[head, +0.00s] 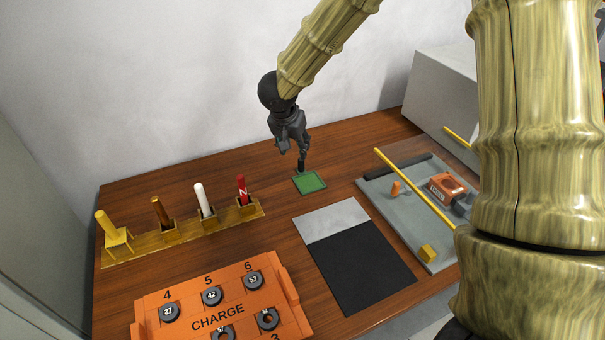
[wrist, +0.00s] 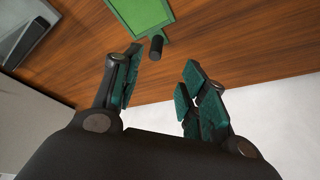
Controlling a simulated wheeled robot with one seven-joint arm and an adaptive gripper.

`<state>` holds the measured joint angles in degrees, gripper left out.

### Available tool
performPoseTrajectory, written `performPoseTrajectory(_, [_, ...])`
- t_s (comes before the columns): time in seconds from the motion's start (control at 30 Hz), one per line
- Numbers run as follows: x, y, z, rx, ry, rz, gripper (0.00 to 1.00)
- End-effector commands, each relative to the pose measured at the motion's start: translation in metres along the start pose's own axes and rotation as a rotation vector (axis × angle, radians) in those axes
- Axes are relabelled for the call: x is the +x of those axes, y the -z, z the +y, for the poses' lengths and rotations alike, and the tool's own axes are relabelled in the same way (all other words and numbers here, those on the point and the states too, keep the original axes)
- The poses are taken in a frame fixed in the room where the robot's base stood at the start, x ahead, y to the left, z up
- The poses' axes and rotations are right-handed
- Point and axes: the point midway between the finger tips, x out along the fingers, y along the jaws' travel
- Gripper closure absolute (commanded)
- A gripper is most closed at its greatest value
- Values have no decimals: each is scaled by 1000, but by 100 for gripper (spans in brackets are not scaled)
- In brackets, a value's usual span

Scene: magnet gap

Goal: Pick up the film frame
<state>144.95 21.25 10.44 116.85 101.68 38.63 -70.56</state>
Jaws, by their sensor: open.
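The film frame looks to be the flat green square (head: 311,184) lying on the wooden table, near its back edge. In the wrist view the green frame (wrist: 139,14) is cut off by the top edge, and a short dark peg or knob (wrist: 156,48) stands at its near edge. My gripper (head: 301,163) hangs just behind the green square in the head view. In the wrist view my gripper (wrist: 160,72) has its fingers spread, with nothing between them. The dark peg lies just beyond the fingertips, roughly in line with the gap.
A rack (head: 184,234) of upright rods stands to the left. An orange CHARGE block (head: 218,317) is at the front left. A black and grey mat (head: 360,265) lies in the middle. A grey tray (head: 408,220) with small parts and a yellow rod is at right. A wall stands close behind.

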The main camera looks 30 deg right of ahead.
Motion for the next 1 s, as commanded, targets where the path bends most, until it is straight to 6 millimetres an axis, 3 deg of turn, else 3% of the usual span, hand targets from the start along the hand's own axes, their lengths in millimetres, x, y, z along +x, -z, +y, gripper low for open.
performPoseTrajectory(0.2, [32, 1, 3, 2, -3, 1, 57])
performPoseTrajectory(0.43, [49, 0, 4, 2, -3, 1, 57])
performPoseTrajectory(0.7, [83, 0, 7, 1, -3, 2, 57])
performPoseTrajectory(1.0, [91, 0, 6, 2, -1, 1, 57])
